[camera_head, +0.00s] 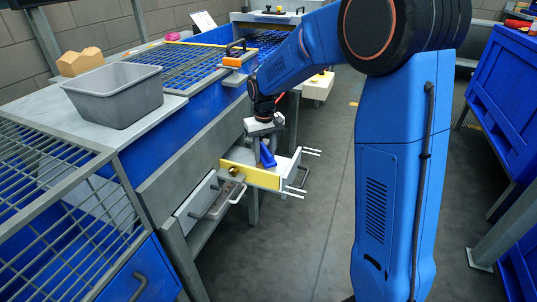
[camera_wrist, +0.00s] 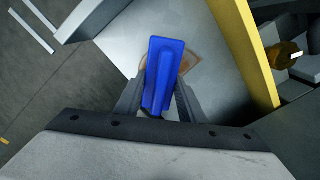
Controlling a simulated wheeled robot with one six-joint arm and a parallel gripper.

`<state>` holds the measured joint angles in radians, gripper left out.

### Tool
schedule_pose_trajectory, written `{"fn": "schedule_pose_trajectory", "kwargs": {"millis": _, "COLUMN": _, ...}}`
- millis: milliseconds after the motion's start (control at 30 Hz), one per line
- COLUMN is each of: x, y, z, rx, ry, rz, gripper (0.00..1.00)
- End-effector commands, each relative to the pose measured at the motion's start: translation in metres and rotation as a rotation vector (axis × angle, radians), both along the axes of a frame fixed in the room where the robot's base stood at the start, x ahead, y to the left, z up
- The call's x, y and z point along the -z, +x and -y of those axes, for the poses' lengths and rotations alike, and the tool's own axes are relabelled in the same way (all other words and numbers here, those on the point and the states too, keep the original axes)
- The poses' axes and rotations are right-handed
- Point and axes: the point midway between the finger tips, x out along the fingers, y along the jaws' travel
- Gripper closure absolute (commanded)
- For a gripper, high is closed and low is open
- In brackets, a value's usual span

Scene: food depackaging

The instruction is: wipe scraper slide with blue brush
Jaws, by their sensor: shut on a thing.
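The blue brush (camera_head: 267,157) is held in my gripper (camera_head: 263,143), which points down over the scraper slide. In the wrist view the brush (camera_wrist: 165,72) sits between the two dark fingers of my gripper (camera_wrist: 159,88), which are shut on it. The scraper slide (camera_wrist: 118,50) is a grey metal surface with a yellow side wall (camera_wrist: 245,50). In the head view the slide (camera_head: 287,161) sticks out from the workbench. A brownish patch (camera_wrist: 190,62) on the slide shows around the brush. I cannot tell whether the brush touches the surface.
A brass knob (camera_wrist: 283,54) sits beside the yellow wall. Metal handles (camera_head: 225,200) and light rods (camera_head: 296,191) are near the slide. A grey bin (camera_head: 117,92) and cardboard-coloured blocks (camera_head: 80,62) stand on the bench at left. The floor right of the slide is clear.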

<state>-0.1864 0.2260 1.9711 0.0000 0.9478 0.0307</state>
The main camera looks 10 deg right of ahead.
Motion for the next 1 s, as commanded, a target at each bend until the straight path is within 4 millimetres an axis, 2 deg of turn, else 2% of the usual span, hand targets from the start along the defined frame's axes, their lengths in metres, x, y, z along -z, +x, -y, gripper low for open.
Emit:
{"fn": "schedule_pose_trajectory", "kwargs": {"millis": 100, "x": -0.001, "y": 0.009, "z": -0.009, "rx": -0.003, "ry": 0.001, "rz": 0.009, "gripper": 1.00}}
{"fn": "schedule_pose_trajectory", "kwargs": {"millis": 400, "x": 0.002, "y": 0.017, "z": -0.021, "rx": -0.002, "ry": 0.001, "rz": 0.005, "gripper": 1.00}}
{"fn": "schedule_pose_trajectory", "kwargs": {"millis": 767, "x": 0.000, "y": 0.003, "z": -0.031, "rx": -0.002, "ry": 0.001, "rz": 0.004, "gripper": 1.00}}
{"fn": "schedule_pose_trajectory", "kwargs": {"millis": 1000, "x": 0.000, "y": -0.002, "z": -0.024, "rx": 0.000, "ry": 0.001, "rz": 0.004, "gripper": 1.00}}
